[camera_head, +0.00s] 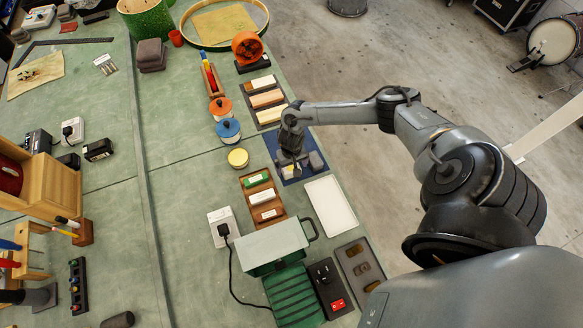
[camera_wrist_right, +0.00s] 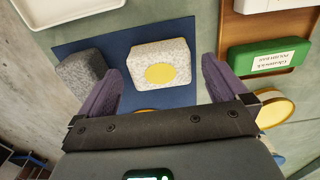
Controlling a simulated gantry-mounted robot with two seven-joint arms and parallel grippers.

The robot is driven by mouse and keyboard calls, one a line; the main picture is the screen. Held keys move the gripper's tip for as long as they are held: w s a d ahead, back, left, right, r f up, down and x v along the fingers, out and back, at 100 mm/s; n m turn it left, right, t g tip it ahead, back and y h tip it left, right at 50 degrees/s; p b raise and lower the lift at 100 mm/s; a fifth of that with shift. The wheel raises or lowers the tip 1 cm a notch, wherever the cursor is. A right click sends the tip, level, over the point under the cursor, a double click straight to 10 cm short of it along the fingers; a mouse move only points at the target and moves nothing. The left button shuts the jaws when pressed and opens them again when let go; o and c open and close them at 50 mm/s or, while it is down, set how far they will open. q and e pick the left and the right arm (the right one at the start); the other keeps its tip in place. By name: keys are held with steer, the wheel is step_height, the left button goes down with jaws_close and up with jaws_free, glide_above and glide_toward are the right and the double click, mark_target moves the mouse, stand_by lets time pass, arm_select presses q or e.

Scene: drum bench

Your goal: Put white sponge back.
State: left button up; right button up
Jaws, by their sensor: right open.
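A pale speckled sponge with a yellow round spot (camera_wrist_right: 162,62) lies on a blue mat (camera_wrist_right: 122,42). In the head view, the mat (camera_head: 272,146) is at the bench's right edge, with the sponge (camera_head: 288,172) partly hidden under my right gripper (camera_head: 291,160). In the wrist view, my right gripper (camera_wrist_right: 161,82) is open, with one finger on each side of the sponge. I cannot tell whether the fingers touch it. A dark grey sponge (camera_wrist_right: 80,74) lies beside it on the mat. My left gripper is not in view.
A wooden tray (camera_head: 246,183) with green and white labelled blocks stands near the mat, and a white tray (camera_head: 330,205) is below it. Another block tray (camera_head: 250,105) is above. Blue (camera_head: 228,130) and yellow (camera_head: 238,158) round tins stand left. The bench's middle left is mostly clear.

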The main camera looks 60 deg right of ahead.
mark_target(291, 168)
step_height(291, 168, up, 10)
steer(key=shift+f+p, duration=0.2)
steer(key=shift+p, duration=0.15)
stand_by(0.4)
